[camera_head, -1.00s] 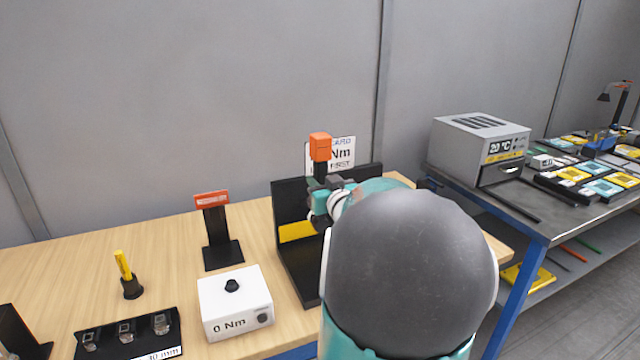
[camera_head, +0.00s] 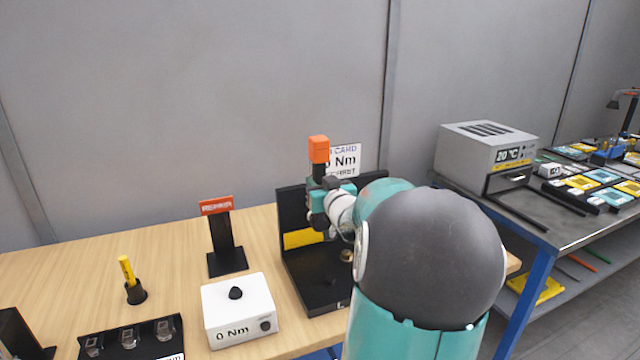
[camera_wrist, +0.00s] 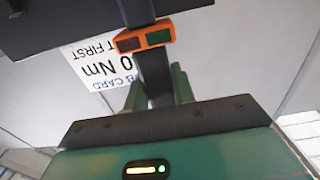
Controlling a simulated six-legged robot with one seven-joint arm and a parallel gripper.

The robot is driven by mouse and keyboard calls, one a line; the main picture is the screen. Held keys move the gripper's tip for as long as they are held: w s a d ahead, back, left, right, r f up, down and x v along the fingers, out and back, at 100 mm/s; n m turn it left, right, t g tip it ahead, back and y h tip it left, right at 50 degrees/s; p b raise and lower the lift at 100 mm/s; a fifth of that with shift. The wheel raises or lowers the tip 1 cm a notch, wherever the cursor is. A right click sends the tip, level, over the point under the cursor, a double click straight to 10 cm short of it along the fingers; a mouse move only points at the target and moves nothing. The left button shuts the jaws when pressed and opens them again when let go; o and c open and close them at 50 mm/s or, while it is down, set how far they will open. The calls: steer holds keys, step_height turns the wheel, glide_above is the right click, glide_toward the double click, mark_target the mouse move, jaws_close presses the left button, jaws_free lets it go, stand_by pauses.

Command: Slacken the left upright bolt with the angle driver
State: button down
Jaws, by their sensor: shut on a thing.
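My gripper (camera_head: 319,194) is shut on the angle driver, whose orange block (camera_head: 318,149) stands upright above the jaws in the head view. In the wrist view, my gripper's two teal fingers (camera_wrist: 158,92) close on the driver's black body, and the driver's orange band (camera_wrist: 145,38) with a red-brown and a green patch shows beyond them. The driver is in front of a black stand (camera_head: 374,184) with a yellow panel. I cannot make out the left upright bolt. The driver's lower end is hidden.
A white box (camera_head: 239,305) reading "0 Nm" stands left of the stand. A red-topped black post (camera_head: 224,240), a yellow tool in a holder (camera_head: 129,272) and a black tray (camera_head: 130,345) are farther left. A card (camera_head: 346,160) is behind. A grey oven (camera_head: 487,150) stands right.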

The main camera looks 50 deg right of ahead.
steer(key=shift+w+d+r, duration=0.15)
steer(key=shift+w+r, duration=0.05)
steer(key=shift+w+d, duration=0.15)
steer(key=shift+w, duration=0.1)
steer(key=shift+x, duration=1.3)
stand_by(3.2)
steer(key=shift+s+r, duration=0.1)
steer(key=shift+s, duration=0.2)
stand_by(1.8)
